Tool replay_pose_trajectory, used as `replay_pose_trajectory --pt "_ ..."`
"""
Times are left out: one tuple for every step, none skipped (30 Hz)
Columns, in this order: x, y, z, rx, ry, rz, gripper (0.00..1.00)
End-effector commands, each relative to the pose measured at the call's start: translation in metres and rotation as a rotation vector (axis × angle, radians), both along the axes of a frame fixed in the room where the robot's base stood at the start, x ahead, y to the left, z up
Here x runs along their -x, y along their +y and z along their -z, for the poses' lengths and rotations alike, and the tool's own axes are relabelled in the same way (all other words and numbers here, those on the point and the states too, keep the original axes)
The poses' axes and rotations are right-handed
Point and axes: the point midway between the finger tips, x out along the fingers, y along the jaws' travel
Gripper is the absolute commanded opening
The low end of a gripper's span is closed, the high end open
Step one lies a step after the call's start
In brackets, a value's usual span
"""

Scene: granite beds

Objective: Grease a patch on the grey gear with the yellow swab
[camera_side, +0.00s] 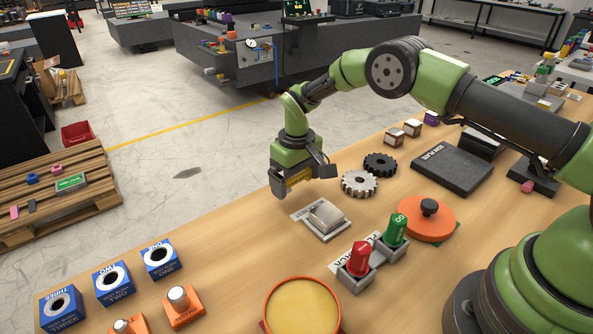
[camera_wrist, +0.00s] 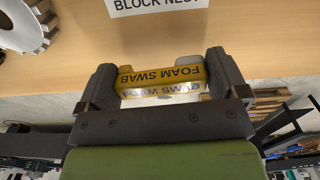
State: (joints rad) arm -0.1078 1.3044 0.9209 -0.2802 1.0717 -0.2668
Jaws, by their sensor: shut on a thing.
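My gripper (camera_wrist: 162,84) is shut on the yellow swab (camera_wrist: 150,76), which is marked FOAM SWAB and spans between the two fingers in the wrist view. In the side view my gripper (camera_side: 299,183) hangs above the table near its far edge, left of the grey gear, and a bit of yellow shows between its fingers. The grey gear (camera_side: 360,184) lies flat on the table. Part of it shows at the upper left of the wrist view (camera_wrist: 27,24). The swab and the gear are apart. Whether the swab carries grease cannot be told.
A dark gear (camera_side: 380,165) lies just behind the grey one. A metal block (camera_side: 326,215) sits in front of my gripper. An open orange-rimmed dish of yellowish stuff (camera_side: 302,310), red (camera_side: 360,257) and green (camera_side: 397,229) pieces in holders, and an orange lid (camera_side: 427,222) stand nearer.

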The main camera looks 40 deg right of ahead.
Motion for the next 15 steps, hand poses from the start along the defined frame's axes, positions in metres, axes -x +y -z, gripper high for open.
replay_pose_trajectory --pt "0.0 0.0 0.004 0.0 0.0 0.0 0.73" --pt "0.0 0.0 0.006 0.0 0.0 0.0 0.73" --pt "0.0 0.0 0.008 0.0 0.001 0.0 0.73" --pt "0.0 0.0 0.01 0.0 0.001 0.0 0.73" --pt "0.0 0.0 0.011 0.0 0.001 0.0 0.73" --pt "0.0 0.0 0.014 0.0 0.001 0.0 0.73" --pt "0.0 0.0 0.016 -0.001 0.001 0.001 0.73" --pt "0.0 0.0 0.018 -0.001 0.001 0.001 0.73" --pt "0.0 0.0 0.02 -0.001 0.001 0.001 0.73" --pt "0.0 0.0 0.02 -0.001 0.0 0.001 0.94" --pt "0.0 0.0 0.02 -0.001 0.0 0.001 1.0" --pt "0.0 0.0 0.019 -0.001 0.0 0.001 1.0" --pt "0.0 0.0 0.019 -0.001 0.0 0.001 1.0" --pt "0.0 0.0 0.019 -0.001 0.0 0.001 1.0" --pt "0.0 0.0 0.019 0.0 0.0 0.001 1.0"
